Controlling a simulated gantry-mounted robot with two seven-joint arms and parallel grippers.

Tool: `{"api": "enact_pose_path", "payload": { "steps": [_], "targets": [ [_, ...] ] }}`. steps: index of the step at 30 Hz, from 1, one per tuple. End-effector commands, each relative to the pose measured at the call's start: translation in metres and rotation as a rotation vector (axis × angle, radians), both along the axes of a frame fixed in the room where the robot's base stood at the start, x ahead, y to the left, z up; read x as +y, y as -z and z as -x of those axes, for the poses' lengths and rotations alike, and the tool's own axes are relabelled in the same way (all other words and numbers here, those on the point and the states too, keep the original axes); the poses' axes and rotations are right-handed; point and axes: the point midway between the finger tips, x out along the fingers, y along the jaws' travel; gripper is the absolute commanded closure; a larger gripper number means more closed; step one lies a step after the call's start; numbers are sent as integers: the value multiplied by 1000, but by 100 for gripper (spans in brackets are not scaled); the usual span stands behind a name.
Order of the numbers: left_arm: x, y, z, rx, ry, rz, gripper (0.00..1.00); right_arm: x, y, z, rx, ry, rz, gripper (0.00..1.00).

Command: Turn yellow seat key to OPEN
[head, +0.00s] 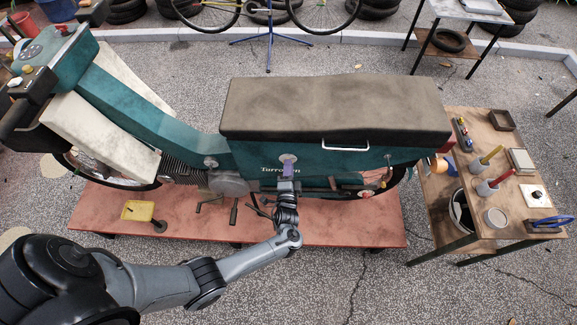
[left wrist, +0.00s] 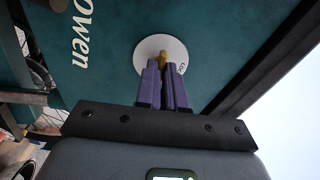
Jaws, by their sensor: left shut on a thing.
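The teal scooter (head: 310,165) stands on a red platform, its brown seat (head: 330,108) closed on top. A round white lock plate (head: 288,159) sits on its side panel, below the seat. In the left wrist view the lock plate (left wrist: 150,47) carries a yellow key (left wrist: 163,60) and some dark lettering, only partly readable. My left gripper (head: 288,174) reaches up to the plate. Its purple fingers (left wrist: 164,78) are shut on the yellow key, which they partly hide. My right gripper is not in view.
A wooden table (head: 505,222) with tools, cups and a blue-handled item stands at the right. A yellow tray (head: 138,210) lies on the red platform (head: 350,232). A chrome handle (head: 345,147) sticks out under the seat, right of the lock. Open pavement lies in front.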

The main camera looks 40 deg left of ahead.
Motion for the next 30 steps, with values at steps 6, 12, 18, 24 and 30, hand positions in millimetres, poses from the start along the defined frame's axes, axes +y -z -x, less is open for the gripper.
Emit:
{"api": "enact_pose_path", "payload": {
  "steps": [6,12,18,24,30],
  "targets": [
    [0,-1,0,31,0,-41,100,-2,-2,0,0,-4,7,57],
    [0,0,0,38,0,-50,100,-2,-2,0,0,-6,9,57],
    [0,0,0,38,0,-50,100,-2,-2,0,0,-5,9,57],
    [0,0,0,37,0,-49,70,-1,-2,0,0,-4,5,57],
    [0,0,0,38,0,-48,66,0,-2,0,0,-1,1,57]
  ]
}}
